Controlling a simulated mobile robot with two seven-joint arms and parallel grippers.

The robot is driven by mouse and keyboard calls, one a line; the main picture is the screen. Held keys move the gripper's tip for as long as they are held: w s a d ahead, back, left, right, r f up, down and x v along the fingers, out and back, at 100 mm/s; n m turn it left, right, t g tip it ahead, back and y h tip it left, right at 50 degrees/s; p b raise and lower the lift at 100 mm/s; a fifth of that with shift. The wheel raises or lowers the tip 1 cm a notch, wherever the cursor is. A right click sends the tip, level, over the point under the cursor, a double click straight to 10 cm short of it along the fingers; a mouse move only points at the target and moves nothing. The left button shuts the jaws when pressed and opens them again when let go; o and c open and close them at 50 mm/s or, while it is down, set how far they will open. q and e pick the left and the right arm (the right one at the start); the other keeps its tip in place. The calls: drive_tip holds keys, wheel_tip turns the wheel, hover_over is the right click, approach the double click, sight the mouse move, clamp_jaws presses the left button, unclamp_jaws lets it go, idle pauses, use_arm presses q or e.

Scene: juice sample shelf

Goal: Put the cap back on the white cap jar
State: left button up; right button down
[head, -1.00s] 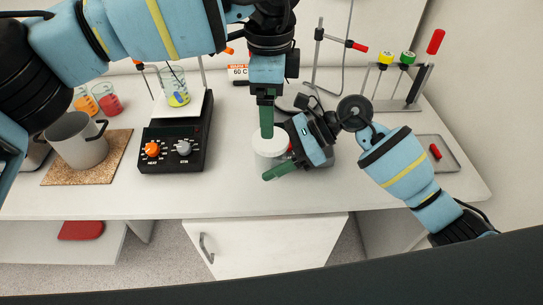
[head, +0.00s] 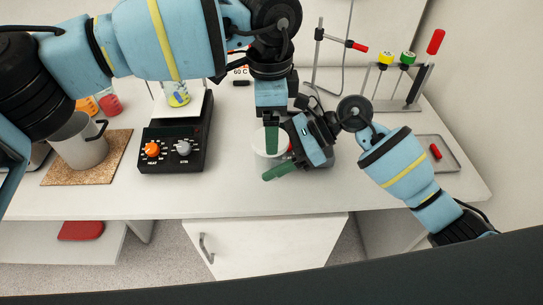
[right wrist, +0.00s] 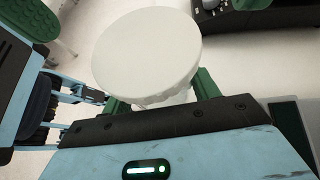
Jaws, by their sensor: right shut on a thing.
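The white cap (head: 258,141) sits over the mouth of the jar (head: 265,163). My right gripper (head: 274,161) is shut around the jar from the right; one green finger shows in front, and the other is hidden. In the right wrist view its fingers (right wrist: 160,97) lie on both sides below the cap. My left gripper (head: 271,138) points down over the cap. One green finger overlaps the cap in the head view; its opening is hidden.
A black hotplate (head: 174,146) with a beaker (head: 177,96) stands to the left. A mug (head: 79,142) stands on a cork mat (head: 110,165). A metal stand and a rack (head: 395,104) are behind to the right. The front of the table is clear.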

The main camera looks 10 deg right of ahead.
use_arm(q)
drive_tip(key=shift+f, duration=1.5)
drive_tip(key=c, duration=1.1)
drive_tip(key=shift+o, duration=0.2)
drive_tip(key=m, duration=0.3)
drive_tip(key=o, duration=1.1)
